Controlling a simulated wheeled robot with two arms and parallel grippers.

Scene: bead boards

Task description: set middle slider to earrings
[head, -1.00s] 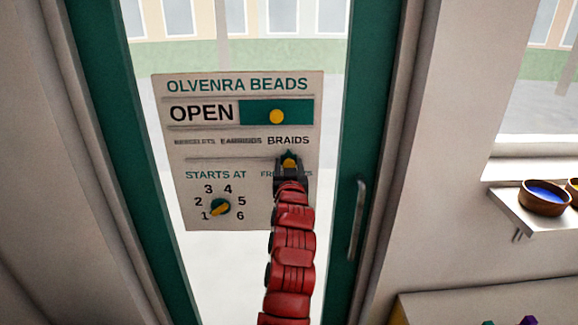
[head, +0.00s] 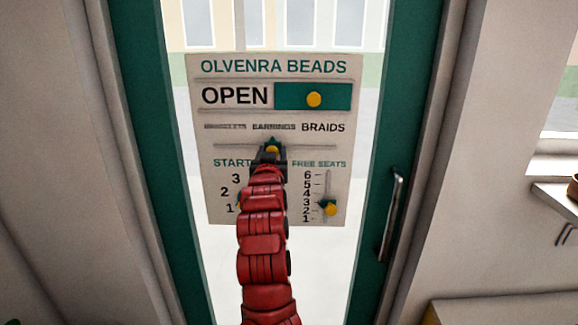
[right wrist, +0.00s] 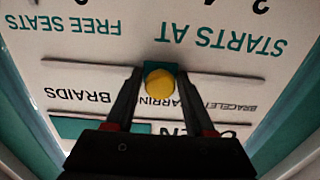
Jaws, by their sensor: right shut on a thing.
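The sign board (head: 207,190) headed OLVENRA BEADS hangs on the glass door. Its middle slider (head: 272,148) is a green pointer with a yellow knob on a horizontal groove, below the word EARRINGS (head: 273,127). BRAIDS (head: 323,127) is in bold dark print to the right. My right gripper (head: 268,153) is shut on the slider's knob. In the right wrist view, the yellow knob (right wrist: 159,84) sits between the two fingers, with the board upside down. My left gripper is not in view.
The top OPEN slider (head: 314,99) has a yellow knob on a green panel. The FREE SEATS slider (head: 329,208) stands near 2 at lower right. My right arm hides most of the STARTS AT dial. A door handle (head: 391,215) is at the right.

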